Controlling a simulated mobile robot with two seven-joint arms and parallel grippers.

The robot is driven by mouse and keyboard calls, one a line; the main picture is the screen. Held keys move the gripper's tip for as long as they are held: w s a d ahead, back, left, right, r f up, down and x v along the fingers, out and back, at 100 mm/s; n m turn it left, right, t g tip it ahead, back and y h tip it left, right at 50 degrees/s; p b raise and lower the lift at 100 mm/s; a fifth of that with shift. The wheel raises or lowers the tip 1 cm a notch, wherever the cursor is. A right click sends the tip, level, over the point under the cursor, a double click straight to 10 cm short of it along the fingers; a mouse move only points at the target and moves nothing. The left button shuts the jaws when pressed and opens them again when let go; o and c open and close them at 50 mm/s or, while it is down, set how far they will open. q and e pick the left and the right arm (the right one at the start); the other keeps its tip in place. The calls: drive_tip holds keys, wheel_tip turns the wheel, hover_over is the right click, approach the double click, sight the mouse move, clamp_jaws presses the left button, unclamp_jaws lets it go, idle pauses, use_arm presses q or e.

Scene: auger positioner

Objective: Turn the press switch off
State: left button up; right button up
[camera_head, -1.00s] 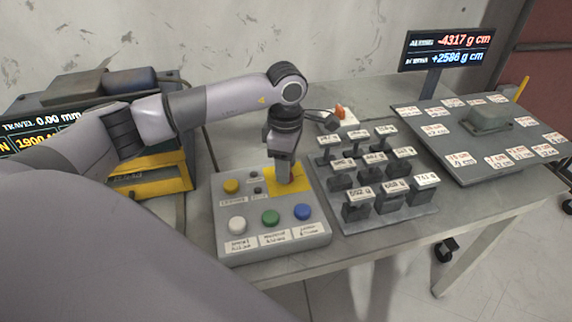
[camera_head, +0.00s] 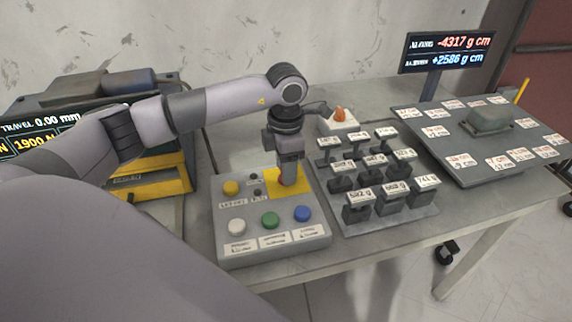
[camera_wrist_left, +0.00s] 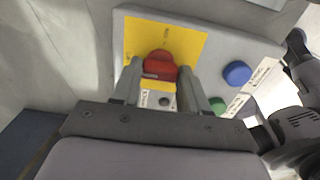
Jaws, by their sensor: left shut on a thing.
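The press switch is a red knob (camera_wrist_left: 160,66) on a yellow plate (camera_wrist_left: 203,44), at the back right of a grey control box (camera_head: 270,248). My left gripper (camera_wrist_left: 160,73) points down over the plate, with one finger on each side of the knob, shut on it. In the head view, the gripper (camera_head: 286,180) hides most of the knob; a bit of red shows beside the finger. The yellow plate (camera_head: 304,181) also shows there. I cannot read the knob's position marks. My right gripper is not in view.
The box carries yellow (camera_head: 231,188), white (camera_head: 237,227), green (camera_head: 270,220) and blue (camera_head: 303,213) buttons close to the gripper. Labelled weights on a tray (camera_head: 390,224) stand to the right. A white block with an orange part (camera_head: 340,115) stands behind. A display (camera_head: 447,50) is at the back right.

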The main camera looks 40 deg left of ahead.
use_arm(q)
drive_tip(key=shift+a+r, duration=0.1)
drive_tip(key=o, duration=1.1)
drive_tip(key=shift+c, duration=0.2)
wheel_tip(320, 180, up, 7)
drive_tip(key=shift+r, duration=0.1)
